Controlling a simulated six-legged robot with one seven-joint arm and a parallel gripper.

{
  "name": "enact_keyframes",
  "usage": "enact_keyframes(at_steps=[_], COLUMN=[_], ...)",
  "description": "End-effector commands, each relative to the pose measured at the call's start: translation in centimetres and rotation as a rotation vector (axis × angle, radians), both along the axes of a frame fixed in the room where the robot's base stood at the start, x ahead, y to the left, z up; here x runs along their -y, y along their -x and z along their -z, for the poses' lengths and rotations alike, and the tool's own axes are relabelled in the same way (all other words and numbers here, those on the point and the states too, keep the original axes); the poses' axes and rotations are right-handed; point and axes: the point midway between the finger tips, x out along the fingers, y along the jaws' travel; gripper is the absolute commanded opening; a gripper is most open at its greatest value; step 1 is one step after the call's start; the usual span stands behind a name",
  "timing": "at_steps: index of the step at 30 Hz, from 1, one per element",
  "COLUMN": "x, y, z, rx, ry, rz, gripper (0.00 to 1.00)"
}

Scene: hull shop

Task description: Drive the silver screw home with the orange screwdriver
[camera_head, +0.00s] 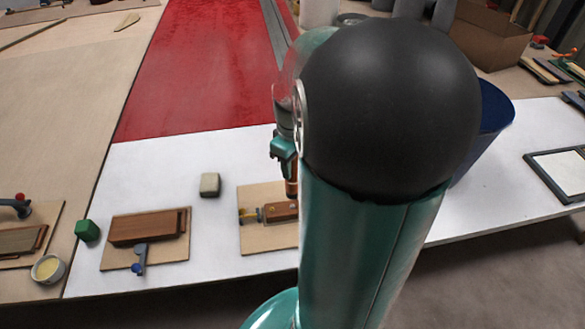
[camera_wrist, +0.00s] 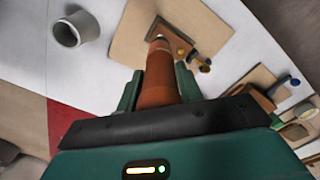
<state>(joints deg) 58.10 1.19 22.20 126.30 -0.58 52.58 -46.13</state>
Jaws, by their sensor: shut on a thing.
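My gripper (camera_wrist: 159,74) is shut on an orange-brown handle, the orange screwdriver (camera_wrist: 158,88), which points away from the wrist camera toward a tan board (camera_wrist: 128,32). In the head view my gripper (camera_head: 289,165) is above the matching board (camera_head: 262,242), beside my large arm link; a bit of the screwdriver (camera_head: 291,188) shows below the jaws. A brown wooden block (camera_head: 282,211) with a yellowish fitting (camera_head: 248,214) lies on that board. I cannot make out the silver screw or the screwdriver's tip; whether they touch cannot be told.
A grey hollow cylinder (camera_wrist: 66,34) shows in the wrist view. A blue bin (camera_head: 494,112) stands behind my arm.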

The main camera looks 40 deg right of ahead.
Motion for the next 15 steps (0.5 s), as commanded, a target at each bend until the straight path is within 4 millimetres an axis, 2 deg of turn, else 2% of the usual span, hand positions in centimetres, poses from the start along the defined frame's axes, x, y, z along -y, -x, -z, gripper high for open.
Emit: enact_keyframes(at_steps=[15], x=[0.0], y=[0.0], z=[-3.5], rx=[0.001], ry=[0.001], rz=[-0.001], gripper=[0.13])
